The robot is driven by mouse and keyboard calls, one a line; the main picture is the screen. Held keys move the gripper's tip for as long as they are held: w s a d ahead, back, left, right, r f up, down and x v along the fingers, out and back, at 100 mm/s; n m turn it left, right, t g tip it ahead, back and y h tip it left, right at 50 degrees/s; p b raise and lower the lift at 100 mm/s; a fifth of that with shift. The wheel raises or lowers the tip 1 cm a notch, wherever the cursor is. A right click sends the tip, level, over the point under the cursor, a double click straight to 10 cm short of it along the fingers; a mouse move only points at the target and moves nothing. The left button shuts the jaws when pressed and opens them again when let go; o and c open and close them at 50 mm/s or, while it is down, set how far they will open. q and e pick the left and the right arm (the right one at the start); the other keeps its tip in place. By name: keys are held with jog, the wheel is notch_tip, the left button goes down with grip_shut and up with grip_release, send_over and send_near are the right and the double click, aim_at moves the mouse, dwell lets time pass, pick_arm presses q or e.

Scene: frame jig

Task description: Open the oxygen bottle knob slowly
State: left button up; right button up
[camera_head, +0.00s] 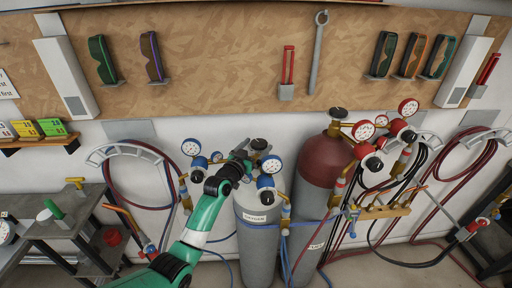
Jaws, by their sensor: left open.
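The oxygen bottle (257,240) is a grey cylinder with a white label, standing near the middle of the camera_head view. Its black knob (259,143) sits on top, among blue regulators with white gauges. My left gripper (244,152) is open at the upper left of the bottle, close beside the knob. I cannot tell whether it touches the knob. The green arm comes up from the bottom and hides part of the valve and the bottle's left side. My right gripper is not in view.
A second bottle (322,165) with a dark red top stands to the right, with red regulators (365,130). Blue and red hoses run around both bottles. A grey workbench (70,232) is at the left. A wooden tool board (220,50) hangs behind.

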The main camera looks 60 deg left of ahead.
pick_arm(q)
jog(key=p+v, duration=0.2)
jog(key=v, duration=0.9)
jog(key=shift+s, duration=0.25)
jog(key=shift+d, duration=0.15)
